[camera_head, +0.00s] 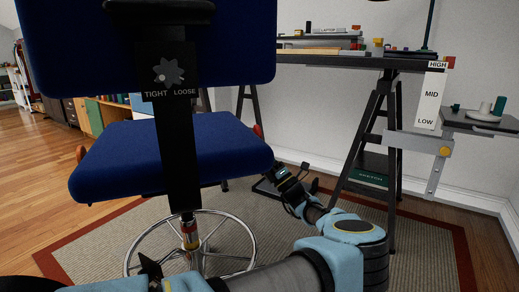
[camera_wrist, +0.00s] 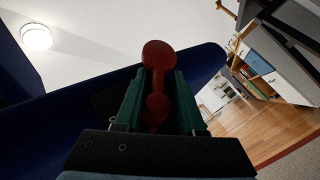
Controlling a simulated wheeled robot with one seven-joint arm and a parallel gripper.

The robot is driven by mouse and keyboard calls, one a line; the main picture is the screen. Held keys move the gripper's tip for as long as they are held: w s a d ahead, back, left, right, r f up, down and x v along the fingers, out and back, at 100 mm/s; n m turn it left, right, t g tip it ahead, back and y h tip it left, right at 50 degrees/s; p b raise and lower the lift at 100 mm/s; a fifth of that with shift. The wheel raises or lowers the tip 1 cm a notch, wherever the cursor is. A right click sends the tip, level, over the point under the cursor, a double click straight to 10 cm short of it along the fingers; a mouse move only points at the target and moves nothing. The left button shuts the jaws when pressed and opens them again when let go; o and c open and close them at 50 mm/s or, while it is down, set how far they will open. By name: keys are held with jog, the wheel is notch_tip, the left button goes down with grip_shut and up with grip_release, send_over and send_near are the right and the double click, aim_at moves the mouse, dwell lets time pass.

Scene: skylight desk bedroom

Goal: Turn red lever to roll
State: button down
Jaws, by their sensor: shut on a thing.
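A blue swivel chair fills the left and middle of the head view, its seat (camera_head: 170,155) above a round metal foot ring (camera_head: 192,268). A red lever (camera_wrist: 158,53) with a rounded end shows in the wrist view, between the two green fingers of my gripper (camera_wrist: 158,85). The fingers are shut on it, under the dark blue seat edge. In the head view my gripper (camera_head: 276,173) is just below the seat's right front corner; the seat hides its fingertips. Orange-red pieces show at the seat's right (camera_head: 258,131) and left (camera_head: 80,154) edges. No roll marking is legible.
The backrest post carries a dark knob (camera_head: 168,72) marked TIGHT and LOOSE. A desk (camera_head: 352,61) on trestle legs (camera_head: 372,140) stands at the right, beside a HIGH/MID/LOW plate (camera_head: 431,98) and a small side shelf (camera_head: 482,121). A bordered rug (camera_head: 420,240) lies below.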

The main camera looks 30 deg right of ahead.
jog(key=shift+s+d+r, duration=0.1)
jog(key=shift+d+r, duration=0.1)
jog(key=shift+r, duration=0.15)
jog(key=c, duration=0.7)
grip_release()
jog(key=shift+a, duration=0.1)
jog(key=shift+f, duration=0.15)
